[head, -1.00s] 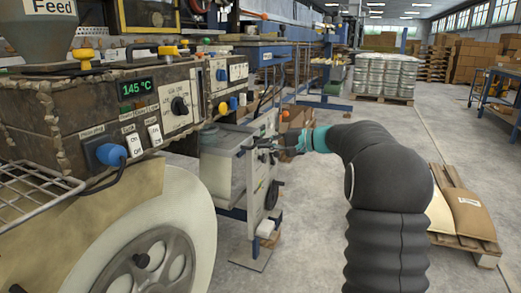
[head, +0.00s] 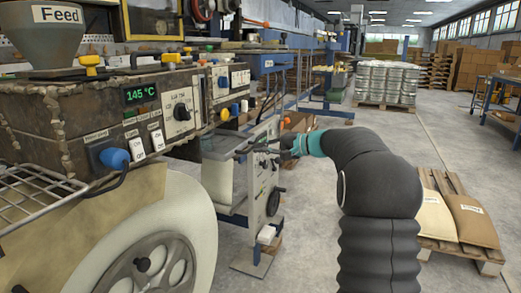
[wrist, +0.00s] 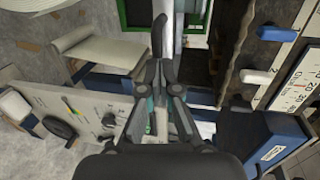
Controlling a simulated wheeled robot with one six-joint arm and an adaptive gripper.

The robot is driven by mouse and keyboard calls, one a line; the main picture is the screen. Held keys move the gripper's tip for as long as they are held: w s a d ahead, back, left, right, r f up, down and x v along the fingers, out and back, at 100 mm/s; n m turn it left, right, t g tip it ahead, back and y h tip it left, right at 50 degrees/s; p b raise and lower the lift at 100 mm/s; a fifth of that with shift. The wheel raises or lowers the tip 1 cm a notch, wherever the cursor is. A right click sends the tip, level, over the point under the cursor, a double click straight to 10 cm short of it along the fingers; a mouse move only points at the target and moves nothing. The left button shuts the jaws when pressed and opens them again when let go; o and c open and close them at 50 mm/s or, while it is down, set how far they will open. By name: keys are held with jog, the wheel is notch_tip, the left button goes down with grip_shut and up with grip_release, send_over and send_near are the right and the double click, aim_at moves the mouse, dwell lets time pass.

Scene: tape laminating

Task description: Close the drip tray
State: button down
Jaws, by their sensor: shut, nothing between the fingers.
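A pale grey open-topped unit (head: 217,174), which appears to be the drip tray, is under the machine's control panel in the head view. Its upper part is partly hidden, and I cannot tell how far out it stands. A light grey side panel (head: 258,185) with small controls and a dark round knob is at its right; the panel also shows in the wrist view (wrist: 88,112). My gripper (head: 262,150) is shut and empty, with its fingers at the panel's top edge. In the wrist view the fingers (wrist: 160,72) are together; contact is unclear.
The machine (head: 75,110) with its 145 °C display and knobs stands at left, above a large white roll (head: 190,225). A blue box (wrist: 265,140) is at lower right in the wrist view. A pallet with sacks (head: 460,220) is at right.

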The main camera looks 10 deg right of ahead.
jog(key=v, duration=1.3)
jog(key=shift+d, duration=0.25)
